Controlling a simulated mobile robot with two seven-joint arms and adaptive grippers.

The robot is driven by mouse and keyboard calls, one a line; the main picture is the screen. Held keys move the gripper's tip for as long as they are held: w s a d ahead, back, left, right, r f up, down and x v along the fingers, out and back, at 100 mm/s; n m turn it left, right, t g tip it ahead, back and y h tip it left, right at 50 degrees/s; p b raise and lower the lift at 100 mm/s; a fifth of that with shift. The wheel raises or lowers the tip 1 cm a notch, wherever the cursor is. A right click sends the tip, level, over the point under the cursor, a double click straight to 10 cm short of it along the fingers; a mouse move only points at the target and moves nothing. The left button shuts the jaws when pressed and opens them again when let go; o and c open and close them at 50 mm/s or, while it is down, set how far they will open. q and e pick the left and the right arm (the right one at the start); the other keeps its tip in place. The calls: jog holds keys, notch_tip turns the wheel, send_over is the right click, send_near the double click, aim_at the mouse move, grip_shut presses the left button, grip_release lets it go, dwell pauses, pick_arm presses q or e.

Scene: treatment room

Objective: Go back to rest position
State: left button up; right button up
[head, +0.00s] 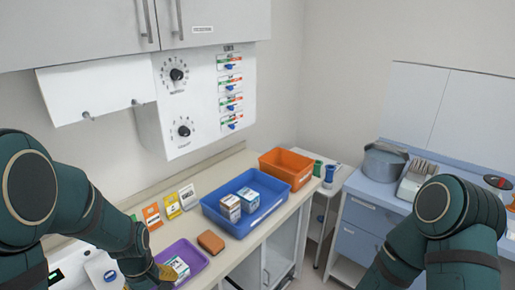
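My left arm comes in from the left and reaches down to the purple tray (196,259) on the counter. The end of my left gripper (163,274) is at the tray's left side, close to a small white box (180,268) in the tray. The arm hides most of the gripper, so I cannot tell whether its fingers are open or touch the box. My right arm shows at the lower right, bent, and its gripper is out of the picture.
A blue tray (237,228) with white boxes and an orange bin (286,165) stand on the counter (165,235). A brown block (211,242) lies beside the purple tray. A wall panel with dials (190,100) hangs above. A blue cabinet (358,225) stands at right.

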pick_arm(q)
jog(key=s+d+f+m+t+h+b, duration=0.1)
jog(key=s+d+f+m+h+b, duration=0.1)
jog(key=d+f, duration=0.6)
jog(key=s+d+f+m+h+b, duration=0.2)
jog(key=s+d+f+m, duration=0.3)
jog(key=f, duration=0.9)
jog(key=d+m+b, duration=0.1)
jog(key=d, duration=0.2)
jog(key=shift+t+b, duration=0.35)
jog(key=shift+t, duration=0.05)
jog(key=shift+a+f, duration=0.1)
